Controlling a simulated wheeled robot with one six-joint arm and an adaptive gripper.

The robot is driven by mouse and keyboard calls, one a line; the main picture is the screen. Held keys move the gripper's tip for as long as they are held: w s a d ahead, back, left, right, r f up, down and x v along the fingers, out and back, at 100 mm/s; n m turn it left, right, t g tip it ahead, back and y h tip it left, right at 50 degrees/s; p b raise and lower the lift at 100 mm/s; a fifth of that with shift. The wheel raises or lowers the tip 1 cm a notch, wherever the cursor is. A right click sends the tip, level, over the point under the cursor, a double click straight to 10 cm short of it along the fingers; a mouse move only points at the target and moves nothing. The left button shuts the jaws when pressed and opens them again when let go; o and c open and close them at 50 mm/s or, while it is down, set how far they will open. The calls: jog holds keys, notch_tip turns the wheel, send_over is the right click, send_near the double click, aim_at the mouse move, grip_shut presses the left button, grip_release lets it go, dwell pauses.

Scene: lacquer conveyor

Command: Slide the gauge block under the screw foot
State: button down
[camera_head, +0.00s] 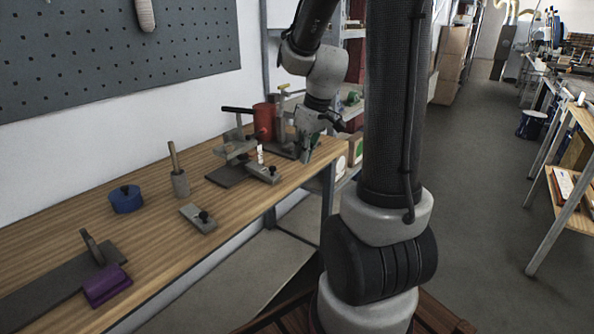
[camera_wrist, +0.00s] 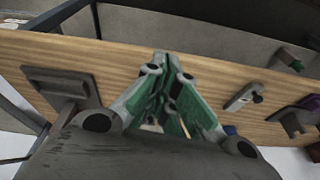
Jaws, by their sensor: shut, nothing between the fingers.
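Two flat grey blocks with black knobs lie on the bench, and I cannot tell for sure which is the gauge block. The nearer grey block (camera_head: 190,213) lies in the open and also shows in the wrist view (camera_wrist: 238,101). The farther grey block (camera_head: 258,170) lies at the front edge of a fixture (camera_head: 240,148) on a dark base plate. The screw foot itself is too small to make out. My gripper (camera_head: 305,160) is shut and empty, to the right of the farther block. In the wrist view its green fingers (camera_wrist: 165,54) meet over the bench.
A red cylinder (camera_head: 264,122) stands behind the fixture. A grey post holder (camera_head: 181,184), a blue round knob-topped piece (camera_head: 126,200) and a purple block (camera_head: 106,285) are farther left. The bench front (camera_head: 160,257) has clear wood between the pieces.

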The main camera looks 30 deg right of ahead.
aim_at(271, 168)
jog(key=shift+n, duration=0.7)
jog(key=w+f, duration=0.2)
jog(key=f, duration=0.1)
jog(key=w+a+f, duration=0.1)
jog(key=f, duration=0.2)
jog(key=w+a+f, duration=0.1)
jog(key=w+f, duration=0.1)
jog(key=f, duration=0.1)
jog(key=shift+w+f, duration=0.25)
jog(key=shift+w, duration=0.1)
jog(key=shift+w+a, duration=0.15)
jog(key=shift+w, duration=0.5)
jog(key=shift+w+a, duration=0.25)
jog(key=shift+w, duration=0.5)
jog(key=shift+w+a, duration=0.3)
jog(key=shift+w, duration=0.5)
jog(key=shift+w+a, duration=0.25)
jog(key=shift+w, duration=0.5)
